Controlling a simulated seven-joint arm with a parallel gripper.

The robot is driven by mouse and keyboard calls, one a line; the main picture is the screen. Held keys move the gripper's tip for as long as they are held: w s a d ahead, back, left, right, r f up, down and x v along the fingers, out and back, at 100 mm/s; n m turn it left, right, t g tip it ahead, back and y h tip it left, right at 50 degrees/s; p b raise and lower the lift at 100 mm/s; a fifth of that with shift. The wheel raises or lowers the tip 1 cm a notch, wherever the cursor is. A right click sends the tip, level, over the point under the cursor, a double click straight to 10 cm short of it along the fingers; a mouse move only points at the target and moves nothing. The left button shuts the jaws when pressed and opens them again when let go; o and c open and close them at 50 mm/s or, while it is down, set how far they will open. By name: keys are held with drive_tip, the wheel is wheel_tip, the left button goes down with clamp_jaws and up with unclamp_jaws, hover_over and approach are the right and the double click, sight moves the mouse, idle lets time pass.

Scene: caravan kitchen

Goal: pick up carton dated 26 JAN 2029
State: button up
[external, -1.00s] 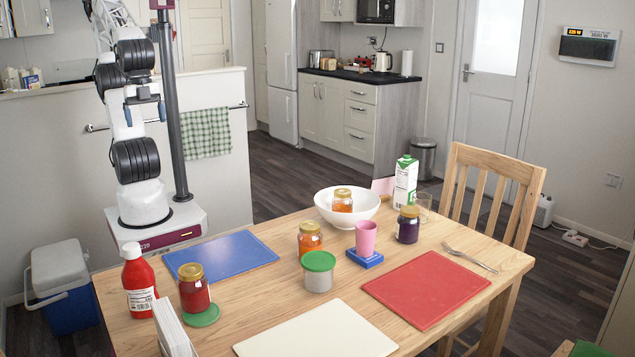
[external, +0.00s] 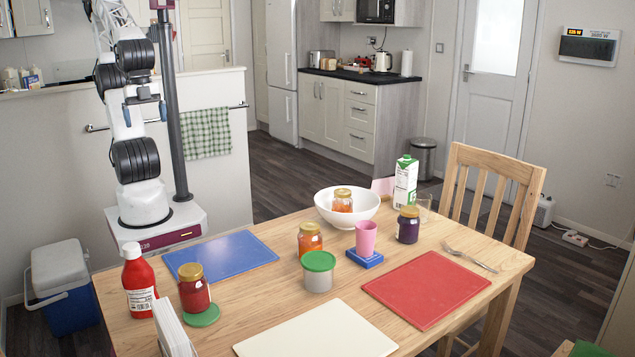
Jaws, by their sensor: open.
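A white and green carton (external: 405,184) stands upright at the far side of the wooden table, right of the white bowl (external: 328,212). Its date is too small to read. My gripper (external: 145,113) is raised in front of the low wall, well to the left of the carton and apart from it. Its two blue-tipped fingers are spread with nothing between them.
A dark purple jar (external: 408,225) stands just in front of the carton, with a clear glass (external: 424,208) to its right. A pink cup (external: 366,238) on a blue block, orange jars, a green-lidded tub (external: 318,271), boards and a ketchup bottle (external: 138,282) crowd the table.

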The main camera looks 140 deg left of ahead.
drive_tip(key=w+a+f+n+g+y, duration=0.15)
drive_tip(key=w+a+n+y, duration=0.35)
drive_tip(key=w+a, duration=0.95)
drive_tip(key=w+a+n+g+y, duration=0.25)
drive_tip(key=w+a+n, duration=0.6)
drive_tip(key=a, duration=1.05)
drive_tip(key=n+g+y, duration=0.1)
drive_tip(key=n+y, duration=0.5)
drive_tip(key=n, duration=0.1)
approach(403, 163)
drive_tip(key=x, duration=0.4)
drive_tip(key=shift+a+f, duration=0.1)
drive_tip(key=shift+a, duration=0.25)
drive_tip(key=shift+a+f, duration=0.2)
drive_tip(key=shift+a, duration=0.15)
drive_tip(key=shift+s+a+f, duration=0.15)
drive_tip(key=shift+a+f, duration=0.1)
drive_tip(key=shift+a, duration=0.25)
drive_tip(key=shift+s+a+f, duration=0.1)
drive_tip(key=shift+a+f, duration=0.1)
drive_tip(key=shift+a, duration=0.45)
